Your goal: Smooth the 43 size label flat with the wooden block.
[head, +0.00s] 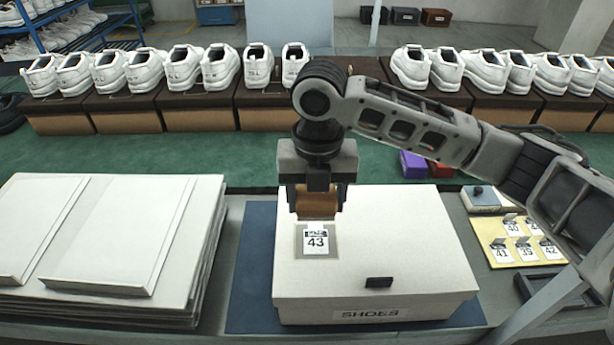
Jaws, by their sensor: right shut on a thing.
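The 43 size label (316,242) lies on a grey square on the lid of the white shoe box (410,240), left of the lid's middle. It looks flat from here, but I cannot tell whether its edges lift. My right gripper (317,205) points down over the lid, just behind the label. It is shut on the wooden block (317,207), a brown piece between its fingers. The block's lower edge is close to the label's top edge; I cannot tell whether it touches the lid. My left gripper is not in view.
The box stands on a blue mat (250,270). Flat white cartons (105,240) are stacked at the left. A yellow card (490,240) with several other size labels, a dark tray (550,287) and a stamp pad (485,198) are at the right. Shoes on boxes line the green belt (220,150) behind.

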